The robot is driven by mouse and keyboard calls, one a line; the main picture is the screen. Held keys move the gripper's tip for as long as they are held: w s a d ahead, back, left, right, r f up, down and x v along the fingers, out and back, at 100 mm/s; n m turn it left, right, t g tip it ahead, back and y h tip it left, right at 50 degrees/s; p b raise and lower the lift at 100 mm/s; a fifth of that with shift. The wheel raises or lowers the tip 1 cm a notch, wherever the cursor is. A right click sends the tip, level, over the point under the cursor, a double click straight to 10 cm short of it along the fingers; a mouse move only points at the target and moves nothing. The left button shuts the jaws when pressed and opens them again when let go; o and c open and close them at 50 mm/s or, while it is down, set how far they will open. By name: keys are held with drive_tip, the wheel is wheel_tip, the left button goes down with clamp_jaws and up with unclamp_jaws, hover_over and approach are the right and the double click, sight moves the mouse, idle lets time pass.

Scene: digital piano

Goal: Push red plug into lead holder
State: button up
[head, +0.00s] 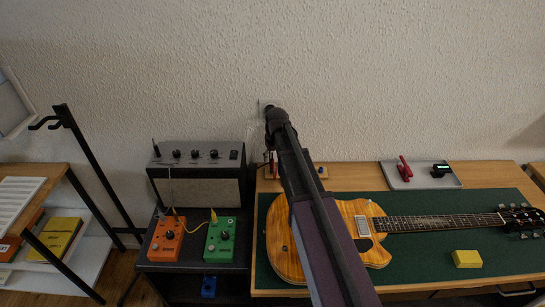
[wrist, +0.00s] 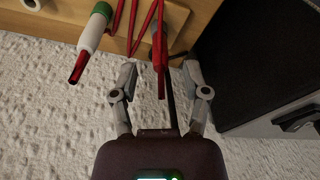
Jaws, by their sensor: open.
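My gripper (wrist: 158,72) is open in the wrist view, one finger on each side. A red plug-like piece (wrist: 159,62) reaches between the fingers, with a gap to each finger. Thin red leads (wrist: 138,22) run beside it over a wooden surface. A white cylinder with a green band and red tip (wrist: 91,33) is to the left, outside the fingers. I cannot tell for sure which part is the lead holder. In the head view my arm covers most of this spot; a bit of red (head: 273,167) shows at its left edge.
The black amplifier (head: 197,178) stands close to the left of my arm. A guitar (head: 285,240) lies on the green mat (head: 440,255) below my arm. A grey tray (head: 421,181) with a red item is at the back right. The textured wall (head: 400,80) is close behind.

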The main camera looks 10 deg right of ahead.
drive_tip(key=shift+s+r+p, duration=0.1)
drive_tip(key=shift+r+p, duration=0.5)
drive_tip(key=shift+r, duration=0.2)
drive_tip(key=s+r+m+p, duration=0.1)
drive_tip(key=s+r+p, duration=0.2)
drive_tip(key=s, duration=0.9)
drive_tip(key=s+r+m+g+p, duration=0.1)
drive_tip(key=s+r+p, duration=0.2)
drive_tip(key=s, duration=0.9)
drive_tip(key=shift+g+h, duration=0.3)
